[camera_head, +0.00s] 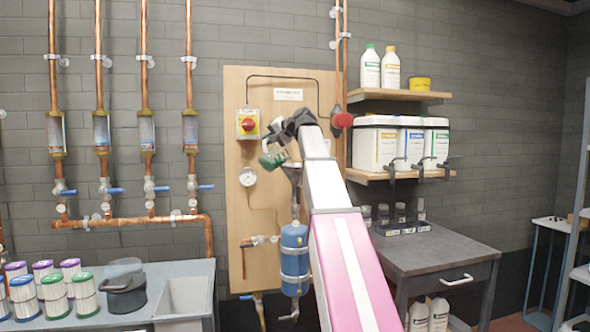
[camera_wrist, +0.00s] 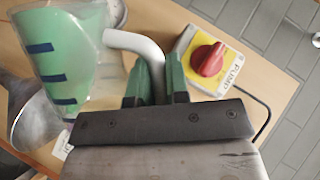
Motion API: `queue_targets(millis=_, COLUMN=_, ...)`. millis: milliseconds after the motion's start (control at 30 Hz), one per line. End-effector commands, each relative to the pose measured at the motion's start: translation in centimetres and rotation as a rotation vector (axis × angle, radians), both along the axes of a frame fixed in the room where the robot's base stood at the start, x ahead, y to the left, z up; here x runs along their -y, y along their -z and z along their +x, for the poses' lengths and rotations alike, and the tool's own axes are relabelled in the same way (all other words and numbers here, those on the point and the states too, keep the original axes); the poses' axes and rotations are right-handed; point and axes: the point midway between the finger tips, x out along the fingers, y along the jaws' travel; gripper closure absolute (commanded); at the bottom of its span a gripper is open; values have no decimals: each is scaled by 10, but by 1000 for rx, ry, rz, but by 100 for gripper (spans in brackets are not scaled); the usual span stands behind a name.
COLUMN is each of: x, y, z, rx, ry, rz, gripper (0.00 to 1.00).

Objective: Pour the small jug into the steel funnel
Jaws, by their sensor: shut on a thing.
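The small jug is clear, with green contents and blue marks on its wall. It shows in the wrist view (camera_wrist: 72,50) and as a small green patch in the head view (camera_head: 271,160). My gripper (camera_wrist: 156,85) is shut on its white curved handle, with green fingers on either side. The steel funnel (camera_wrist: 36,118) is at the left of the wrist view, partly hidden behind the jug. I cannot tell whether anything flows from the jug.
A yellow pump switch box with a red knob (camera_wrist: 208,59) is close to the gripper on the wooden board (camera_head: 236,205). A pressure gauge (camera_head: 248,177) is below it. Shelves with white containers (camera_head: 375,145) are to the right, copper pipes (camera_head: 147,100) to the left.

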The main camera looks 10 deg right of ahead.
Motion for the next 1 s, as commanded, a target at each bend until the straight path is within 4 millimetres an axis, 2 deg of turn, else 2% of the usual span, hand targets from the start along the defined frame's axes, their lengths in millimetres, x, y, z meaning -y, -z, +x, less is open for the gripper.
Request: queue_targets(millis=1000, x=8, y=-5, z=5, rx=-50, ry=0, rz=88, gripper=100)
